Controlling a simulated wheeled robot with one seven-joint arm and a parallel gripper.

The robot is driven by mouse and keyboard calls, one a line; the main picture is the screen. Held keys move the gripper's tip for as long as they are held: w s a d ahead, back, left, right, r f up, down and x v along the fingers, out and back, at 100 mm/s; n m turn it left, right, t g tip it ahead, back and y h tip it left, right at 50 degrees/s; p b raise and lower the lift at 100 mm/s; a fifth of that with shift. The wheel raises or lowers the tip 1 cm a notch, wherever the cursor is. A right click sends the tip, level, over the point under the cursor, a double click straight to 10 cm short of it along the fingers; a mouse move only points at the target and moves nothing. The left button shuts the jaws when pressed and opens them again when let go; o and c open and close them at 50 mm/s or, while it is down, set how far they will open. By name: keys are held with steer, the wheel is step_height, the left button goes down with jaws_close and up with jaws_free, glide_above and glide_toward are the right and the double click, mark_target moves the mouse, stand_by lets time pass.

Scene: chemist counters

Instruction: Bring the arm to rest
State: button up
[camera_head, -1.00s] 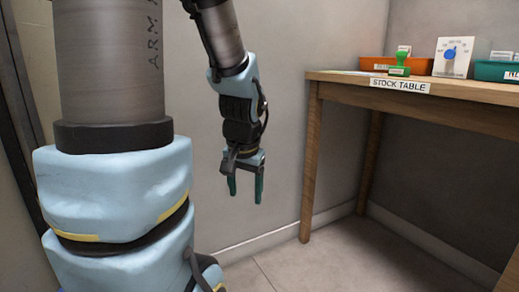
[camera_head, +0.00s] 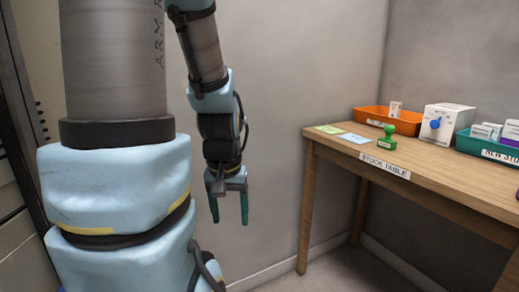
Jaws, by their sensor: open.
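My gripper (camera_head: 229,208) hangs at the end of my arm, pointing down, left of the stock table (camera_head: 440,176). Its two green fingers are apart with nothing between them. It is in free air in front of the grey wall, clear of the table. My larger arm links fill the left of the view.
The floor under the table is clear.

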step_height(320, 180, up, 17)
steer(key=p, duration=1.5)
steer(key=shift+r, duration=0.2)
